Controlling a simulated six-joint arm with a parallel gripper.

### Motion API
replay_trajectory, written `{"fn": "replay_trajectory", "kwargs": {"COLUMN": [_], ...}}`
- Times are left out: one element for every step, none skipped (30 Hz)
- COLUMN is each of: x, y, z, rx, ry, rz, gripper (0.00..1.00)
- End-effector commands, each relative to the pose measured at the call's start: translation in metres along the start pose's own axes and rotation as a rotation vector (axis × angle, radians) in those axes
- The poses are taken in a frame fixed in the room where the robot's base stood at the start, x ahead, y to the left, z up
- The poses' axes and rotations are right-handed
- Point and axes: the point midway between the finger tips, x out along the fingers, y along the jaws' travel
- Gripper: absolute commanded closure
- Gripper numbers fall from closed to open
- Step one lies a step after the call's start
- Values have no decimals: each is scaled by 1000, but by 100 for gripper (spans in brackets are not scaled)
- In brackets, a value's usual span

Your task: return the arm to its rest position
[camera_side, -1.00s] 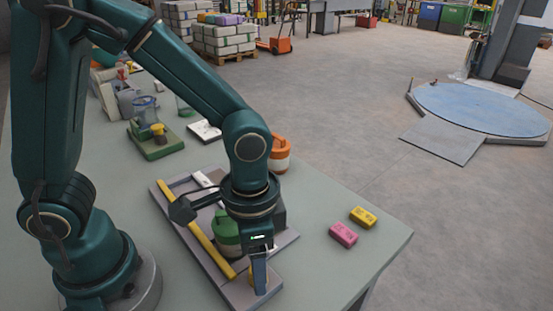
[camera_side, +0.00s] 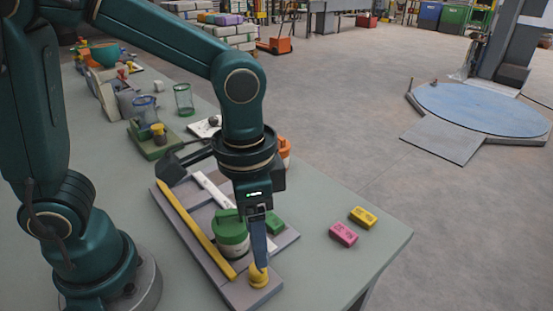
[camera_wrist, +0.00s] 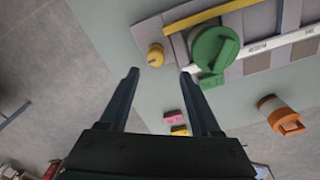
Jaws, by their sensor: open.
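My gripper (camera_side: 262,238) points down over the near end of a grey tray (camera_side: 215,268) on the table. In the wrist view my gripper (camera_wrist: 157,74) has its two fingers wide apart with nothing between them. A yellow knob-like piece (camera_side: 258,275) stands on the tray's near end, close to the fingertips in the side view. In the wrist view the yellow piece (camera_wrist: 155,55) lies beyond the fingertips, apart from them. A green-lidded jar (camera_side: 232,232) stands on the tray beside my gripper and shows in the wrist view (camera_wrist: 215,48).
A yellow bar (camera_side: 195,228) lies along the tray. A pink block (camera_side: 343,234) and a yellow block (camera_side: 362,217) lie to the right. An orange-topped jar (camera_side: 284,152) stands behind my wrist. Glasses and a green stand (camera_side: 155,143) are farther back. The table's right front corner is clear.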

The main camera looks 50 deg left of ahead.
Motion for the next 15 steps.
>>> {"fn": "replay_trajectory", "kwargs": {"x": [-8,-13,-21,-27,-32,-40,-45,-49,-55,-58,-62,-65,-67,-69,-70], "y": [-6,-10,-15,-20,-24,-30,-35,-39,-44,-47,-50,-54,-56,-58,-60], "z": [-2,-1,0,2,4,8,11,15,20,24,28,34,38,42,47], "rx": [-25,-41,-66,-88,-110,-141,-165,-188,-219,-241,-263,-292,-312,-331,-355], "ry": [35,55,86,111,137,172,198,222,255,279,302,332,351,371,394], "rz": [-3,-6,-10,-15,-20,-27,-34,-40,-50,-57,-65,-76,-83,-91,-100], "gripper": [36,36,36,36,36,36,36,36,36,36,36,36,36,36,36]}}
